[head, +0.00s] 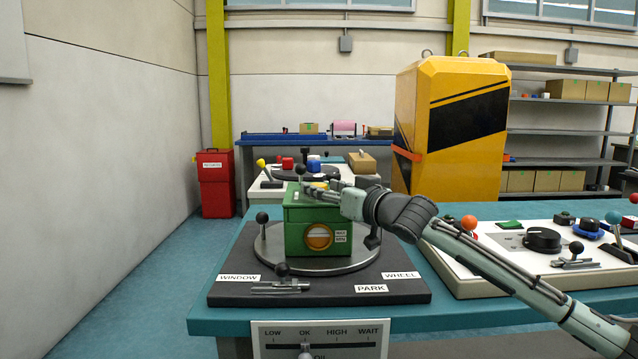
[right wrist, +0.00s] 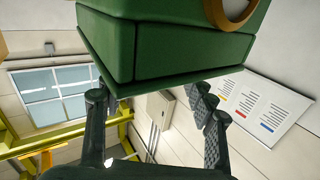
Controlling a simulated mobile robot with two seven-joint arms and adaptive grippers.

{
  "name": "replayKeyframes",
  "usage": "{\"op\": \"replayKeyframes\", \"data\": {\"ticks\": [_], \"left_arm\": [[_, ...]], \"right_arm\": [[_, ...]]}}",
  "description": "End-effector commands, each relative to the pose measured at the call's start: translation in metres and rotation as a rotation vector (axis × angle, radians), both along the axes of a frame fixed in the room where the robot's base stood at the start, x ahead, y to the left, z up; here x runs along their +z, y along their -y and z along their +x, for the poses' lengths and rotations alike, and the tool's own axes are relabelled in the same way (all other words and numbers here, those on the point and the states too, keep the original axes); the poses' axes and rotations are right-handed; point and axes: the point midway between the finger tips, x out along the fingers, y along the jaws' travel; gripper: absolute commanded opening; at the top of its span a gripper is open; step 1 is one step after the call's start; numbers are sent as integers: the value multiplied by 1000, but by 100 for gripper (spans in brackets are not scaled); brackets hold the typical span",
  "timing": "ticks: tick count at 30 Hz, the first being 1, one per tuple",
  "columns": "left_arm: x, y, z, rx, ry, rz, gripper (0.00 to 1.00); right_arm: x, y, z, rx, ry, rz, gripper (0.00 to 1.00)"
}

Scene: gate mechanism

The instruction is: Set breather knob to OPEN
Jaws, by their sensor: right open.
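A green box (head: 305,217) stands on a round grey turntable (head: 275,262). Which control is the breather knob I cannot tell for sure. My right gripper (head: 312,191) is at the top of the green box, its arm coming from the right. My left gripper is not in view.
The dark base plate (head: 330,293) carries WINDOW, PARK and WHEEL labels and black-knobbed levers. A white control panel (head: 530,262) with several knobs stands right, under my arm. A slider panel (head: 320,340) marked LOW, OK, HIGH, WAIT is at the front.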

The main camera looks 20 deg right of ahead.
Motion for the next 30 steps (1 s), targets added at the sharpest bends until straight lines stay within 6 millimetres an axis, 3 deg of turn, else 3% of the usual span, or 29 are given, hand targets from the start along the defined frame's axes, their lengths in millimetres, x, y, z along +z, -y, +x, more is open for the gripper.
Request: {"op": "replayKeyframes", "data": {"ticks": [6, 15, 27, 30], "left_arm": [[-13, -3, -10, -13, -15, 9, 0], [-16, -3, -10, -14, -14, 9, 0], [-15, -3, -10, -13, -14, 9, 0], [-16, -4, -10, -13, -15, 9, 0]], "right_arm": [[1, -6, 21, 0, 1, -1, 57], [0, -7, 23, 0, 1, -2, 57], [0, -7, 23, 0, 0, -1, 7], [0, -7, 23, -1, 0, -1, 6]]}}
